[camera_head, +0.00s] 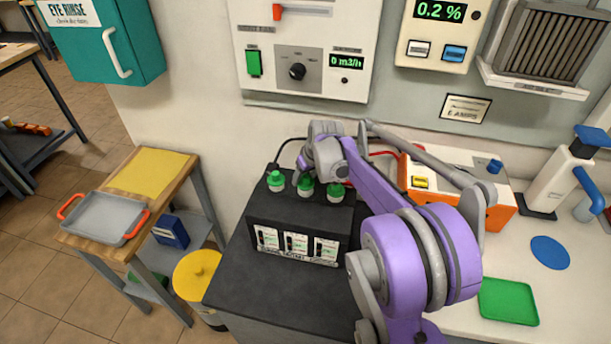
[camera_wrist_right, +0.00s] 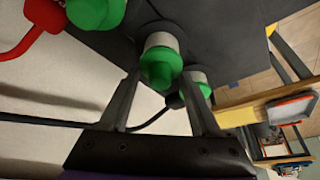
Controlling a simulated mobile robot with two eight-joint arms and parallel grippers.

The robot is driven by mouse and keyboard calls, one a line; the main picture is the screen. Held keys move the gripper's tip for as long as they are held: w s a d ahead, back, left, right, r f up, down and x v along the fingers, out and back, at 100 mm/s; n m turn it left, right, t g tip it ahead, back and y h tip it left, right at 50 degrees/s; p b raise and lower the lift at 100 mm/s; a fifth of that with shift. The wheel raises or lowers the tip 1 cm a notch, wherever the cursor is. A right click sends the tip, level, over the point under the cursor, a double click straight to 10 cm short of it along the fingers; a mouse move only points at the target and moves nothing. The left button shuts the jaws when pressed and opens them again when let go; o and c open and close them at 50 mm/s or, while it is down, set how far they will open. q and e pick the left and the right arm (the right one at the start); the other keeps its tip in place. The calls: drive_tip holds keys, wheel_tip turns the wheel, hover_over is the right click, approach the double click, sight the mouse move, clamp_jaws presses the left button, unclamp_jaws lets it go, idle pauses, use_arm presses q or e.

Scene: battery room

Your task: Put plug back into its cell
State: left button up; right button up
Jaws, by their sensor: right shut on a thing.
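Three green-capped plugs with pale lower parts stand in a row on the black battery (camera_head: 262,208): a left plug (camera_head: 276,181), a middle plug (camera_head: 306,186) and a right plug (camera_head: 336,191). My right gripper (camera_head: 307,173) reaches down from behind at the middle plug. In the right wrist view my right gripper (camera_wrist_right: 161,75) has its fingers on either side of the middle plug (camera_wrist_right: 160,62), shut on it. The plug's pale part meets a dark ring on the battery top; I cannot tell how deep it sits. My left gripper is out of view.
A red clip and lead (camera_wrist_right: 42,20) lie close beside the right plug. An orange and white unit (camera_head: 455,185) stands to the right. A wooden stand with a grey tray (camera_head: 105,218) is at the left, with a yellow-lidded bin (camera_head: 197,272) near it.

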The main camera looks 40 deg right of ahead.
idle(0.4)
drive_tip(key=o, duration=1.4)
drive_tip(key=shift+r, duration=0.1)
drive_tip(key=shift+r+p, duration=2.3)
drive_tip(key=shift+r, duration=1.1)
clamp_jaws()
drive_tip(key=shift+f, duration=0.25)
